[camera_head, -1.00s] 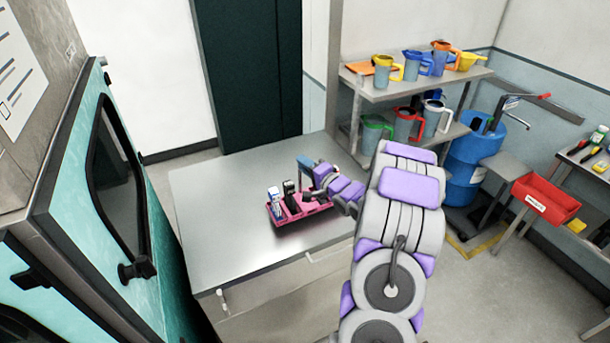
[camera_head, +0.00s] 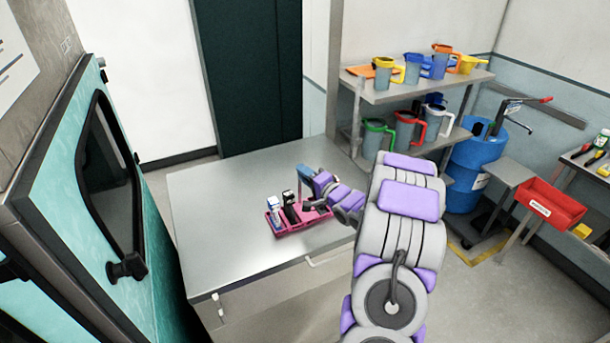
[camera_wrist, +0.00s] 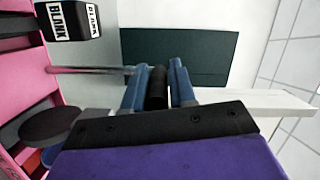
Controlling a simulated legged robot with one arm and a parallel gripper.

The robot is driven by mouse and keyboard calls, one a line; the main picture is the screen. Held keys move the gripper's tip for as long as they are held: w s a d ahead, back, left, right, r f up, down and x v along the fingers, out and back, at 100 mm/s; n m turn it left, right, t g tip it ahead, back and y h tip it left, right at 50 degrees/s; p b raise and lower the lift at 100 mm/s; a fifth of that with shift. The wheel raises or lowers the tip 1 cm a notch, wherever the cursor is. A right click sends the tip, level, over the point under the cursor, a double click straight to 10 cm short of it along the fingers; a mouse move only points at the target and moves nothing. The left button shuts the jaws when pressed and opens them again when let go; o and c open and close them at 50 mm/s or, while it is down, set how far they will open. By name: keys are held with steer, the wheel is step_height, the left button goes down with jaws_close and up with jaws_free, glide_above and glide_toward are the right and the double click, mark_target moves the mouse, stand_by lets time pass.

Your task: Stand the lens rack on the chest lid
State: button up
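The lens rack (camera_head: 290,227) is a pink tray with a white-and-blue item and a black item standing in it. It is upright at the chest's grey steel lid (camera_head: 225,255); I cannot tell whether its base touches. In the wrist view, the pink rack (camera_wrist: 50,85) fills the left edge, with a black block marked BLANK in it. A thin rod runs from the rack toward my gripper's blue fingers (camera_wrist: 158,85). They close around a black bar, seemingly the rack's handle. In the head view, my gripper (camera_head: 303,174) is at the rack's right back side.
A teal door (camera_head: 70,190) stands close on the left. A shelf (camera_head: 420,85) with several jugs is behind right, beside a blue drum (camera_head: 475,165) and a red bin (camera_head: 548,203). The lid is clear left, behind and in front of the rack.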

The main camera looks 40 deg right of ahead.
steer(key=o, duration=0.4)
steer(key=s, duration=1.2)
steer(key=shift+r+p, duration=0.25)
steer(key=shift+p, duration=0.2)
